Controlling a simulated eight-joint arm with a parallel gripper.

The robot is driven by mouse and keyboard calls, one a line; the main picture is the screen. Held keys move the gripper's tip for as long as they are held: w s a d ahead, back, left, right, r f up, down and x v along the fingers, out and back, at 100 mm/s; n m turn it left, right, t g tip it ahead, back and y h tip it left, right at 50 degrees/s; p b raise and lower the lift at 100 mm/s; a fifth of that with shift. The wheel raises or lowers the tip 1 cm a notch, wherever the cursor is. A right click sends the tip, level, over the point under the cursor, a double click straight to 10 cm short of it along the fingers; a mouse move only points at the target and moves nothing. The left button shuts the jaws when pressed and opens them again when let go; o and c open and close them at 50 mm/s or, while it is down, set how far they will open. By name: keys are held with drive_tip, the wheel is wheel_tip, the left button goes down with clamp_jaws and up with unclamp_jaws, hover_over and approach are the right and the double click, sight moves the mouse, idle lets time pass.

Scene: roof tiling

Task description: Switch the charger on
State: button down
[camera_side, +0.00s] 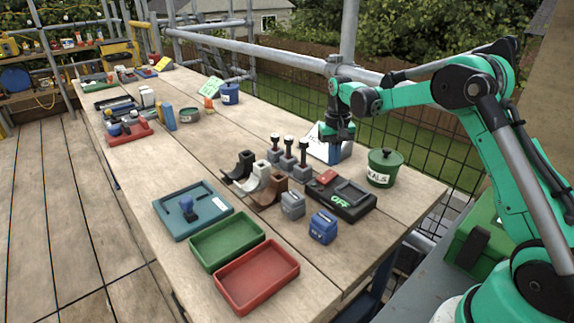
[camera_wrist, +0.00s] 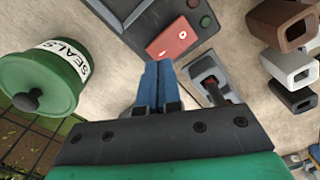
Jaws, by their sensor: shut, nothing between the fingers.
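The charger (camera_side: 341,200) is a flat black box on the right part of the table, with "OFF" in green on its front and an empty-looking recess on top. A red switch piece (camera_side: 327,176) sits at its back left corner. In the wrist view the charger (camera_wrist: 140,12) is at the top, and the red switch (camera_wrist: 172,38) lies just beyond my fingertips. My gripper (camera_side: 341,136) is above the table behind the charger. Its blue fingers (camera_wrist: 156,66) are shut together and empty. The wrist view cannot settle how high they are above the switch.
A green pot (camera_side: 382,168) labelled SEALS stands right of the charger. Several dark-handled posts (camera_side: 288,150) stand left. A grey block (camera_side: 292,204) and blue block (camera_side: 323,227) stand in front. Green (camera_side: 199,251) and red (camera_side: 228,298) trays lie front left.

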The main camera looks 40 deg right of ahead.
sight(332, 173)
drive_tip(key=shift+f, duration=1.3)
idle(0.7)
drive_tip(key=shift+r, duration=3.55)
drive_tip(key=shift+a+r, duration=0.1)
drive_tip(key=s+a+r+n+t, duration=0.3)
drive_tip(key=s+a+r, duration=0.25)
drive_tip(key=a, duration=0.25)
drive_tip(key=s+a+f+n+t, duration=0.1)
drive_tip(key=s+a+n+t, duration=0.2)
drive_tip(key=s+a, duration=0.4)
drive_tip(key=s+t, duration=0.1)
drive_tip(key=s, duration=0.1)
drive_tip(key=shift+s+a, duration=0.25)
drive_tip(key=shift+s, duration=0.05)
